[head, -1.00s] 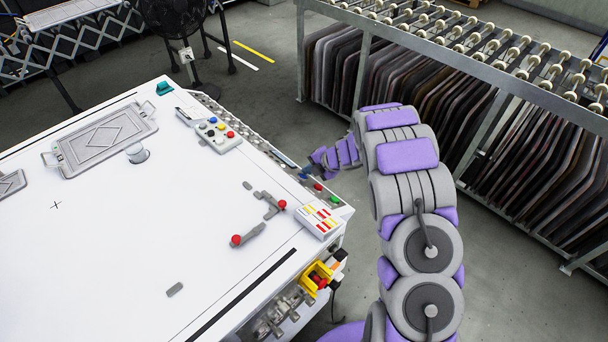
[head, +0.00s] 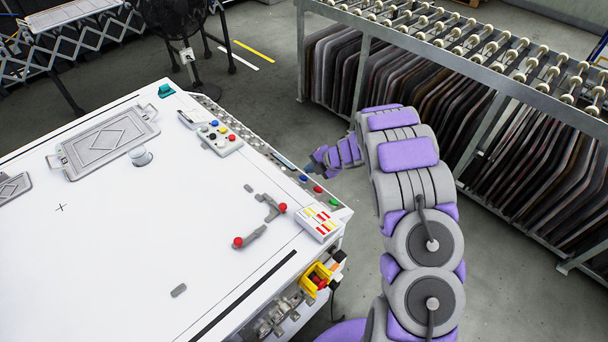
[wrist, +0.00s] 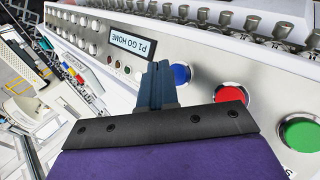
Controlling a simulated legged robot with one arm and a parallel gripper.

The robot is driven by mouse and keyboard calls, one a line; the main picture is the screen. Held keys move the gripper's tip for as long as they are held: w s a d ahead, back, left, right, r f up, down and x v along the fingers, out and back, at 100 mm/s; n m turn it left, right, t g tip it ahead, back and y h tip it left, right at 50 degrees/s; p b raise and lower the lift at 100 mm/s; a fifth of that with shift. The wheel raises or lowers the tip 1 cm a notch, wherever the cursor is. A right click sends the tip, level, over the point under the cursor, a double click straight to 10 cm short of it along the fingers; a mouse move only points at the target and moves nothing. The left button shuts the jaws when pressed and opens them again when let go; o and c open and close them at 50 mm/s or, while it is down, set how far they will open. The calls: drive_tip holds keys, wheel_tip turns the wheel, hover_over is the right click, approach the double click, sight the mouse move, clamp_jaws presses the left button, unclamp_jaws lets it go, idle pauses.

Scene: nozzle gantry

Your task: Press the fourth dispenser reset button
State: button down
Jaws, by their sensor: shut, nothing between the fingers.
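My gripper (wrist: 158,85) is shut and empty, its blue-grey fingers pointing at a metal control panel (wrist: 215,65). In the head view my gripper (head: 314,170) is beside the table's right edge. In the wrist view, a row of small pale round buttons (wrist: 82,22) runs along the panel at upper left, beyond the fingertips. I cannot tell which of them is the fourth dispenser reset button. A blue button (wrist: 181,74) is just right of the fingers, with a red button (wrist: 230,95) and a green button (wrist: 300,134) farther right. The fingers partly hide the panel.
A display reading "P1 GO HOME" (wrist: 132,43) is just beyond the fingers. Several metal knobs (wrist: 250,22) line the panel's far edge. In the head view, a white table (head: 120,235) is left of my arm, and a roller rack (head: 480,110) stands on the right.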

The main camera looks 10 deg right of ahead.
drive_tip(key=shift+d+r, duration=0.1)
drive_tip(key=r+p, duration=0.1)
drive_tip(key=p, duration=0.1)
drive_tip(key=w+d+r+p, duration=0.1)
drive_tip(key=p, duration=0.1)
drive_tip(key=d+r+p, duration=0.1)
drive_tip(key=r+p, duration=0.1)
drive_tip(key=p, duration=0.1)
drive_tip(key=shift+w+d, duration=0.1)
drive_tip(key=shift+w, duration=0.25)
idle(0.7)
